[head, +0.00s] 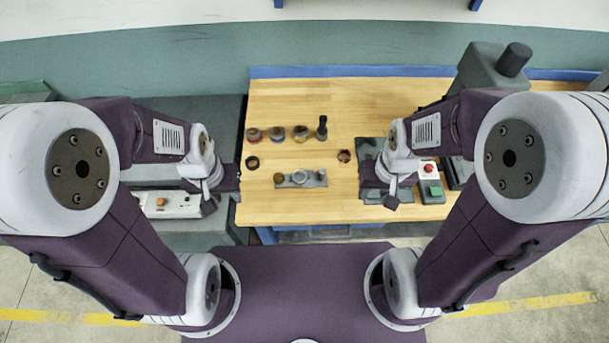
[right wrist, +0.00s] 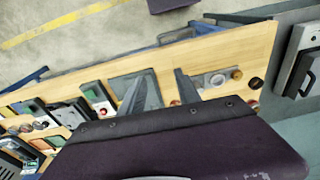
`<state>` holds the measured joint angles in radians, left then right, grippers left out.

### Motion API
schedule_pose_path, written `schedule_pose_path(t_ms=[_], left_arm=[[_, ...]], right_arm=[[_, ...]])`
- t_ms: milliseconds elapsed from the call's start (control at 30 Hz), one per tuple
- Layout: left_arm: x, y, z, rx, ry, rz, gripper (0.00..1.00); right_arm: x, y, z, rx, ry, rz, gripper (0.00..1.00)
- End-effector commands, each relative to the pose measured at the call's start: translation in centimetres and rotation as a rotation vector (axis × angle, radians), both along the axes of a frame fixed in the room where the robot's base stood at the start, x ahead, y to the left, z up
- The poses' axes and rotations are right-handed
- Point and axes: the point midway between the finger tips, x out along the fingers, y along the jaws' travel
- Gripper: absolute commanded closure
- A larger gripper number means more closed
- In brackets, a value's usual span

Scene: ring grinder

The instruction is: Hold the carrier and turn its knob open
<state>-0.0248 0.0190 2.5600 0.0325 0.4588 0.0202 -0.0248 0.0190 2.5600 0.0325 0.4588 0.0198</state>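The carrier appears to be the small grey plate (head: 318,181) on the front middle of the wooden table. It has a pale round part in its middle and a brown-orange knob (head: 279,178) at its left end. In the right wrist view the plate (right wrist: 200,82) lies beyond the right finger, with its brown knob (right wrist: 237,74). My right gripper (right wrist: 158,78) is open and empty. In the head view it hangs (head: 392,196) to the right of the carrier. My left gripper (head: 209,201) is left of the carrier, apart from it; its fingers are unclear.
Several round parts (head: 277,133) and a dark post (head: 322,128) stand behind the carrier. Dark rings lie at left (head: 252,162) and right (head: 344,156). A red-and-green button box (head: 430,186) and grey machine (head: 482,72) are at right. A control box (head: 172,204) is at left.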

Motion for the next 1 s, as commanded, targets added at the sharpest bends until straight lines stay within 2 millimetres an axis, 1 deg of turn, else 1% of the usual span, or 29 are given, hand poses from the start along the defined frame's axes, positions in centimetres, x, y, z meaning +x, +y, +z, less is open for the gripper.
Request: schedule_pose_path(t_ms=[67, 100, 133, 167, 200, 233, 267, 300, 333, 400, 467, 500, 533, 600, 633, 700, 733, 800, 1000], left_arm=[[0.0, 0.0, 0.0, 0.000, 0.000, 0.000, 0.64], [0.0, 0.0, 0.0, 0.000, 0.000, 0.000, 0.64], [0.0, 0.0, 0.0, 0.000, 0.000, 0.000, 0.64], [0.0, 0.0, 0.0, 0.000, 0.000, 0.000, 0.64], [0.0, 0.0, 0.0, 0.000, 0.000, 0.000, 0.64], [0.0, 0.0, 0.0, 0.000, 0.000, 0.000, 0.64], [0.0, 0.0, 0.0, 0.000, 0.000, 0.000, 0.64], [0.0, 0.0, 0.0, 0.000, 0.000, 0.000, 0.64], [0.0, 0.0, 0.0, 0.000, 0.000, 0.000, 0.64], [0.0, 0.0, 0.0, 0.000, 0.000, 0.000, 0.64], [0.0, 0.0, 0.0, 0.000, 0.000, 0.000, 0.64], [0.0, 0.0, 0.0, 0.000, 0.000, 0.000, 0.64], [0.0, 0.0, 0.0, 0.000, 0.000, 0.000, 0.64], [0.0, 0.0, 0.0, 0.000, 0.000, 0.000, 0.64], [0.0, 0.0, 0.0, 0.000, 0.000, 0.000, 0.64], [0.0, 0.0, 0.0, 0.000, 0.000, 0.000, 0.64], [0.0, 0.0, 0.0, 0.000, 0.000, 0.000, 0.64], [0.0, 0.0, 0.0, 0.000, 0.000, 0.000, 0.64], [0.0, 0.0, 0.0, 0.000, 0.000, 0.000, 0.64]], right_arm=[[-0.1, 0.0, 0.0, -0.002, 0.003, 0.022, 0.51], [-0.4, 0.0, 0.0, -0.006, 0.016, 0.061, 0.51], [0.0, 0.0, 0.3, -0.011, 0.014, 0.106, 0.51], [1.3, 0.0, 1.1, -0.016, -0.007, 0.153, 0.51], [3.3, 0.1, 2.0, -0.025, -0.028, 0.213, 0.51], [4.8, 0.2, 2.4, -0.031, -0.035, 0.263, 0.51], [6.4, 0.5, 2.7, -0.038, -0.039, 0.317, 0.51], [8.6, 1.2, 2.9, -0.045, -0.041, 0.392, 0.51], [10.2, 1.7, 2.8, -0.051, -0.039, 0.446, 0.51], [13.6, 3.4, 2.2, -0.061, -0.031, 0.564, 0.51], [15.9, 5.0, 1.0, -0.066, -0.019, 0.648, 0.51], [17.1, 6.1, 0.1, -0.067, -0.009, 0.690, 0.51], [17.8, 6.8, -0.7, -0.069, -0.002, 0.713, 0.51], [18.7, 8.4, -2.6, -0.067, 0.016, 0.748, 0.51], [18.8, 9.0, -3.4, -0.066, 0.026, 0.762, 0.51], [18.3, 9.9, -5.2, -0.061, 0.057, 0.785, 0.51], [18.0, 10.1, -5.7, -0.060, 0.071, 0.791, 0.51], [17.5, 10.4, -6.5, -0.058, 0.089, 0.801, 0.51], [17.2, 10.7, -7.0, -0.058, 0.094, 0.808, 0.51]])
